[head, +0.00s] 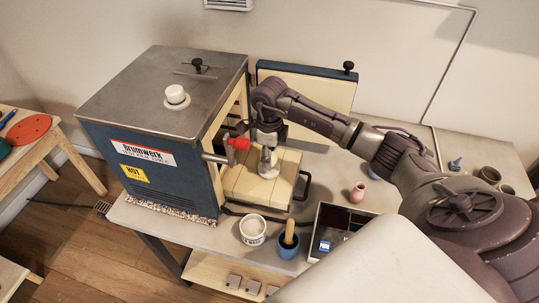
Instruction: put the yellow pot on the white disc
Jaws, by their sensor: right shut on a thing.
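My right gripper (267,146) points down over a pale cream slab beside the blue kiln. It is shut on a small pale pot (268,157), mostly hidden by the fingers; its yellow colour is hard to make out. A whitish round disc (268,173) shows directly under the pot on the slab; I cannot tell whether the two touch. My left gripper is not in view.

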